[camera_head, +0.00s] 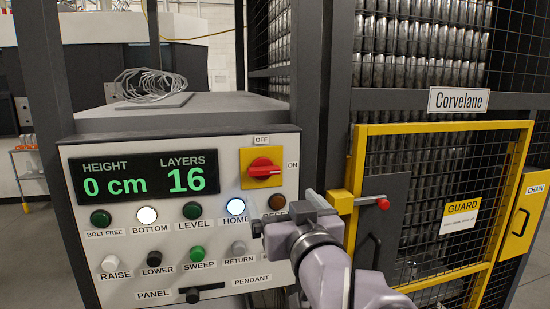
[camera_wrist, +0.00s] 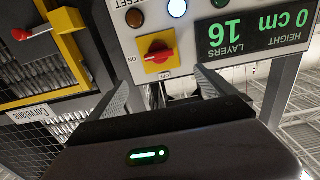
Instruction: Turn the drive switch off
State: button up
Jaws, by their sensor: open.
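The drive switch (camera_head: 262,168) is a red rotary knob on a yellow square plate, at the upper right of the control panel. Its handle lies level, towards the ON label (camera_head: 293,165); the OFF label (camera_head: 262,140) is above the plate. My gripper (camera_head: 286,214) is below and in front of the switch, apart from it. The wrist view is upside down and shows the switch (camera_wrist: 158,53) just beyond the gap between my fingertips (camera_wrist: 162,82). The fingers are open and hold nothing.
The panel's display (camera_head: 150,178) reads 0 cm and 16 layers. Lamps and buttons sit below it; my arm partly covers the lower right ones. A yellow-framed guard door (camera_head: 440,128) with a red-tipped latch (camera_head: 383,203) stands close on the right. Coiled wire (camera_head: 150,85) lies behind the panel.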

aim_at(265, 173)
jog(key=x, duration=0.5)
jog(key=p+x, duration=0.1)
jog(key=x, duration=0.9)
jog(key=shift+w+f+p, duration=0.25)
jog(key=shift+w+p, duration=0.05)
jog(key=c, duration=1.4)
jog(key=shift+n+b, duration=0.3)
jog(key=shift+b, duration=0.05)
jog(key=n+b, duration=0.3)
jog(key=shift+f+n, duration=0.1)
jog(key=shift+n, duration=0.2)
jog(key=n+b, duration=0.1)
jog(key=n, duration=0.3)
jog(key=shift+n+b, duration=0.3)
jog(key=shift+b, duration=0.1)
jog(key=n, duration=0.4)
jog(key=shift+n, duration=2.5)
